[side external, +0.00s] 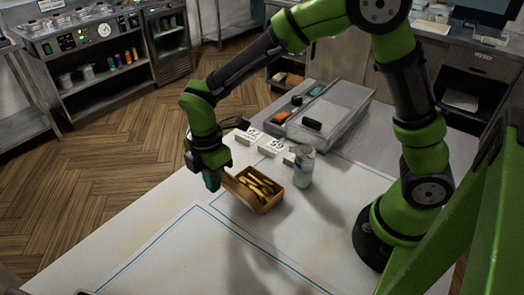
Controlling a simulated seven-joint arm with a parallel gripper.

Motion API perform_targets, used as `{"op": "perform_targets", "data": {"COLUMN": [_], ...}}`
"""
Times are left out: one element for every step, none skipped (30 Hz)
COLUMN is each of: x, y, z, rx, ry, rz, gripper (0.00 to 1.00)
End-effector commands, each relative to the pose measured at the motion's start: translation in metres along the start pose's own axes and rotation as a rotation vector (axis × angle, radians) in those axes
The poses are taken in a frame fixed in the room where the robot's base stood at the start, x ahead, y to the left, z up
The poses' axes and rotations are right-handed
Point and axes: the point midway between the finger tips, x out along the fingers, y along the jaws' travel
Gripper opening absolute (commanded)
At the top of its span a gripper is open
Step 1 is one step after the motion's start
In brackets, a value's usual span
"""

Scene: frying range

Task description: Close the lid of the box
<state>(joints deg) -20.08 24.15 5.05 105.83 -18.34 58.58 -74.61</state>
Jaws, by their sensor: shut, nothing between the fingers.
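A small brown box (270,203) stands on the white table, open at the top. Several yellow, stick-like pieces (256,184) lie inside it. A flat brown panel, apparently the lid (237,190), stands tilted outward along the box's left side. My gripper (211,182) is just left of this panel, low and pointing down, shut and empty. I cannot tell whether it touches the panel. The fingertips are small and dark in this view.
A clear jar (304,167) stands close to the right of the box. White number cards (270,147) stand behind it. The table (150,240) is clear in front and to the left.

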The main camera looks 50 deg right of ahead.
Motion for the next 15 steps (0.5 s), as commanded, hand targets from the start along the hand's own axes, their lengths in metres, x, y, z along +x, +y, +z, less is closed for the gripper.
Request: {"op": "perform_targets", "data": {"x": [0.0002, 0.0002, 0.0002, 0.0002, 0.0002, 0.0002, 0.0002, 0.0001, -0.0001, -0.0003, -0.0006, -0.001, -0.0014, -0.0019, -0.0025], "y": [0.0, 0.0, 0.0, 0.0001, 0.0001, 0.0001, 0.0001, 0.0001, 0.0002, 0.0002, 0.0003, 0.0004, 0.0005, 0.0005, 0.0006], "z": [0.0005, 0.0005, 0.0004, 0.0004, 0.0004, 0.0004, 0.0004, 0.0005, 0.0009, 0.0013, 0.0019, 0.003, 0.0039, 0.0049, 0.0063], "rx": [0.0, 0.0, 0.0, 0.0, 0.0, 0.001, 0.001, 0.001, 0.001, 0.001, 0.001, 0.002, 0.002, 0.003, 0.003], "ry": [-0.001, -0.001, -0.001, -0.001, -0.001, -0.001, -0.001, -0.001, -0.001, -0.001, -0.001, 0.0, 0.0, 0.0, 0.0], "rz": [0.0, 0.0, 0.0, 0.0, 0.0, 0.0, 0.0, 0.0, 0.0, 0.0, 0.0, 0.0, 0.0, 0.0, 0.0], "gripper": [0.0, 0.0, 0.0, 0.0, 0.0, 0.0, 0.0, 0.0, 0.0, 0.0, 0.0, 0.0, 0.0, 0.0, 0.0]}}
